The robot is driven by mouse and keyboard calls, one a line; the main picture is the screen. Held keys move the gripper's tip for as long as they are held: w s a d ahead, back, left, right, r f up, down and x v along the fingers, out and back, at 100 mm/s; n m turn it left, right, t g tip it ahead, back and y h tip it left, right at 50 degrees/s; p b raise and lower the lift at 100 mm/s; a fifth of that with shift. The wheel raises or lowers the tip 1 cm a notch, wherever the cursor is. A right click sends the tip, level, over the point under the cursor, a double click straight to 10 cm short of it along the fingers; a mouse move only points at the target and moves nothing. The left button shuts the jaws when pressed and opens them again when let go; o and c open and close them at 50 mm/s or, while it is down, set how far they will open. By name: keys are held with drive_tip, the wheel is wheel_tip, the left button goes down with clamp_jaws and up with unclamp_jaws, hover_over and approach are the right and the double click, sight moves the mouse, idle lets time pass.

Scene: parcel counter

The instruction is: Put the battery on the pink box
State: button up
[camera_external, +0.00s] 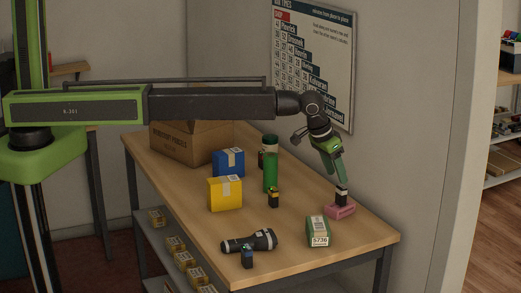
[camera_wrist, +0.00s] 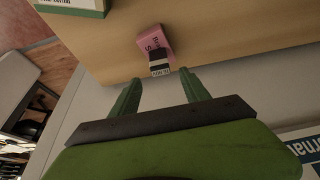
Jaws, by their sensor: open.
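The pink box (camera_external: 337,212) lies near the right edge of the wooden counter, and it also shows in the wrist view (camera_wrist: 149,40). A small black battery with a white band (camera_external: 341,200) stands upright on top of it; it appears in the wrist view (camera_wrist: 159,65) against the box. My gripper (camera_external: 339,180) is just above the battery, pointing down. In the wrist view its two green fingers (camera_wrist: 160,80) are spread apart, with the battery's near end just beyond the gap between their tips. Nothing is held.
A green-and-white box (camera_external: 319,231), a flashlight (camera_external: 249,241) and several small dark blocks share the counter (camera_external: 285,275). Yellow (camera_external: 225,194) and blue (camera_external: 229,163) boxes, a green cylinder (camera_external: 270,173) and a cardboard carton (camera_external: 185,142) stand farther left. A wall is close behind my gripper.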

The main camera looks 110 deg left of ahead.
drive_tip(key=p+v, duration=0.3)
drive_tip(key=v, duration=0.2)
drive_tip(key=shift+r, duration=0.1)
drive_tip(key=s+d+f+m+g+h, duration=0.2)
drive_tip(key=s+d+m, duration=0.7)
drive_tip(key=s+d, duration=2.3)
drive_tip(key=shift+s+d+g+h, duration=0.2)
drive_tip(key=shift+d+g+h, duration=0.3)
drive_tip(key=shift+g+h, duration=0.1)
